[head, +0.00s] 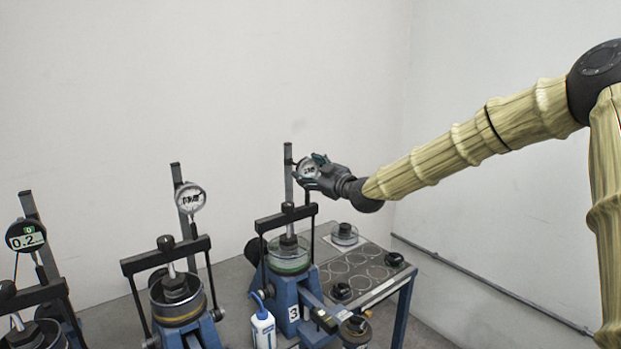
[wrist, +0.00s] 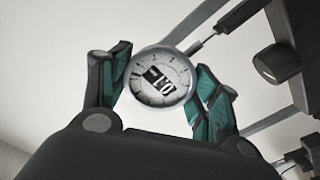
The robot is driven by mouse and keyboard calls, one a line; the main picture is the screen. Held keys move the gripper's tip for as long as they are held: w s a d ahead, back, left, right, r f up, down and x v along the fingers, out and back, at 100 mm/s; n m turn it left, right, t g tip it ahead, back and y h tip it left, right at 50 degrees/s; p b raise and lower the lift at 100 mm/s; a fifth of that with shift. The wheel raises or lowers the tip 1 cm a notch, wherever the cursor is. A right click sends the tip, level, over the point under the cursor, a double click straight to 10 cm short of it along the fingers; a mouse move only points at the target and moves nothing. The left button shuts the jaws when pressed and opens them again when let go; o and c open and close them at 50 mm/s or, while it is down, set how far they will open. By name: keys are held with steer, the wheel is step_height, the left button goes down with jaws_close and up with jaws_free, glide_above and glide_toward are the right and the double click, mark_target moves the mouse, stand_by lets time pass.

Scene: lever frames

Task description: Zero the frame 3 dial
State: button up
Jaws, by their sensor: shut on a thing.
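The frame 3 dial (head: 306,168) is a round white-faced gauge on the upright post of the blue frame marked 3 (head: 292,312). My gripper (head: 318,168) is shut on the dial's rim, with a teal-padded finger on each side (wrist: 160,85). In the head view the gripper hides part of the dial's right side.
Two more frames stand to the left, one with a white dial (head: 190,197) and one with a black digital gauge (head: 25,235). A blue-capped bottle (head: 262,328) stands by frame 3. A table (head: 345,268) with circular marks and several small round items is to the right.

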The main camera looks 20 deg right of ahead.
steer(key=m+b, duration=0.4)
steer(key=m, duration=0.2)
steer(key=shift+f+b, duration=0.15)
steer(key=shift+b, duration=0.25)
steer(key=m+b, duration=0.3)
steer(key=m, duration=0.2)
steer(key=shift+r+m, duration=0.2)
steer(key=shift+m, duration=0.1)
steer(key=o, duration=1)
steer(key=shift+s+d, duration=0.1)
steer(key=v, duration=1.1)
steer(key=shift+s+d, duration=0.1)
steer(key=shift+s, duration=0.25)
